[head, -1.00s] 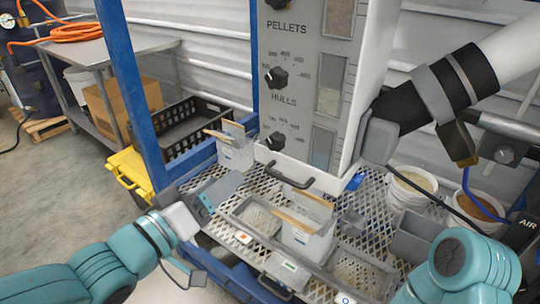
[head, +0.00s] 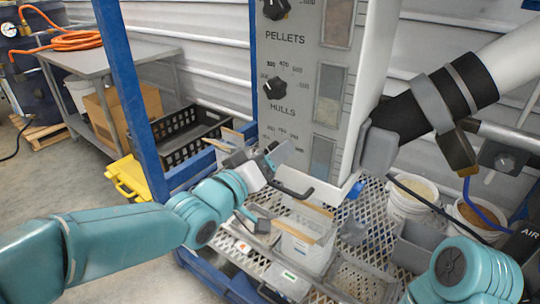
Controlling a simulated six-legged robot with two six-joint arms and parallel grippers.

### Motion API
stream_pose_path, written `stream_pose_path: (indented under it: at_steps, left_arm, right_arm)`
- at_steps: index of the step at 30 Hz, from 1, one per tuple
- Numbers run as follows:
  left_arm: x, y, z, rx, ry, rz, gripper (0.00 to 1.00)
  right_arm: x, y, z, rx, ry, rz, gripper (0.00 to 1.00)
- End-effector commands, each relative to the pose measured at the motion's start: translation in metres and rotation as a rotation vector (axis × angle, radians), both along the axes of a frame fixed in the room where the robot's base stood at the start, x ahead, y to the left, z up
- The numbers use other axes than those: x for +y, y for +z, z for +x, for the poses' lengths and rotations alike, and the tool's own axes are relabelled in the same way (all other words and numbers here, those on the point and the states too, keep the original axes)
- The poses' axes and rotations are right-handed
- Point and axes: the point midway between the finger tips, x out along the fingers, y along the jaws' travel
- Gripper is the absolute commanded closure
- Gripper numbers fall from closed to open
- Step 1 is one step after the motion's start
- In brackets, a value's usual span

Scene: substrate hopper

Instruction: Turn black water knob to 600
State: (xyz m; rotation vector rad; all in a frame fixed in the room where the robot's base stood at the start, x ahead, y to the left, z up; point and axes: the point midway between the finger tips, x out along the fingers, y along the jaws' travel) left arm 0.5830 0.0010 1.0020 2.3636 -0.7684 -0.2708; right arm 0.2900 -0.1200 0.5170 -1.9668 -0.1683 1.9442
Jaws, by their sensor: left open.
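A grey panel (head: 296,60) carries a column of black knobs with number scales. The lowest knob, below the HULLS label, is hidden behind my left gripper; only part of its scale (head: 285,132) shows. The word water is not readable. My left gripper (head: 277,155) is open in front of the panel's lower part, near that hidden knob. I cannot tell whether it touches the knob. My right gripper is out of view; only part of my right arm shows at the lower right.
Two other black knobs, an upper one (head: 275,8) and a middle one (head: 272,88), sit above. A black handle (head: 292,192) juts out below the panel. A blue post (head: 128,80) rises left.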

Motion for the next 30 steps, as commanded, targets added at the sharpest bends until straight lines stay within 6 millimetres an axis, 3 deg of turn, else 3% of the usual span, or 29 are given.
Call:
stream_pose_path:
  at_steps: [3, 8, 20, 30]
  left_arm:
    - [0.001, 0.000, 0.001, 0.000, 0.001, 0.000, 0.34]
    - [0.001, 0.000, 0.001, 0.001, 0.001, 0.000, 0.86]
    - [0.001, -0.002, 0.001, -0.035, 0.001, 0.046, 0.87]
    - [0.001, -0.004, 0.001, -0.186, 0.000, 0.250, 0.87]
  right_arm:
    - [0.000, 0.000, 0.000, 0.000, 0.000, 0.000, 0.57]
    - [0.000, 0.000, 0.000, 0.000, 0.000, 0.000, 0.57]
    - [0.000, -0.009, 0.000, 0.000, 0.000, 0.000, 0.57]
    - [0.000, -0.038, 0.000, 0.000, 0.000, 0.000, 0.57]
